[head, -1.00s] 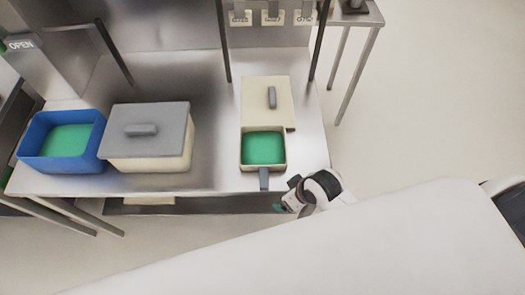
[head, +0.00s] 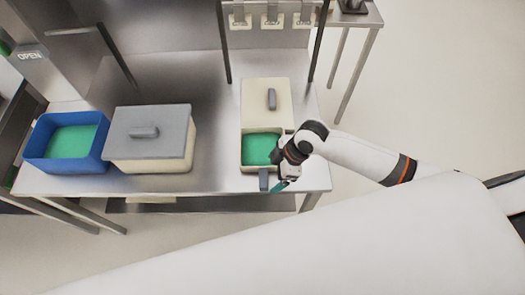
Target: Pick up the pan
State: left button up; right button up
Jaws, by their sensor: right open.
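The pan (head: 246,166) is a small cream square container with a green inside and a short grey handle (head: 264,180) that points toward the table's front edge. It stands on the metal table in the head view, right of the middle. My right gripper (head: 279,183) is open, just to the right of the pan's handle. A gap between them is hard to judge. My right wrist covers the pan's right side. My left gripper is not in view.
A cream box with a lid and grey handle (head: 281,90) stands right behind the pan. A blue bin (head: 37,157) with a green inside and a grey-lidded cream box (head: 165,118) stand at left. The metal table (head: 217,140) is bare between that box and the pan.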

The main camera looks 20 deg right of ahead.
aim_at(265, 177)
jog(key=shift+w+a+f, duration=0.1)
jog(key=shift+a+f, duration=0.2)
jog(key=shift+f, duration=0.35)
jog(key=shift+w+a+f+p, duration=0.2)
jog(key=shift+a+f+p, duration=0.05)
jog(key=shift+f+p, duration=0.25)
jog(key=shift+p+x, duration=0.4)
jog(key=shift+x, duration=1.65)
jog(key=shift+w, duration=0.25)
jog(key=c, duration=1.1)
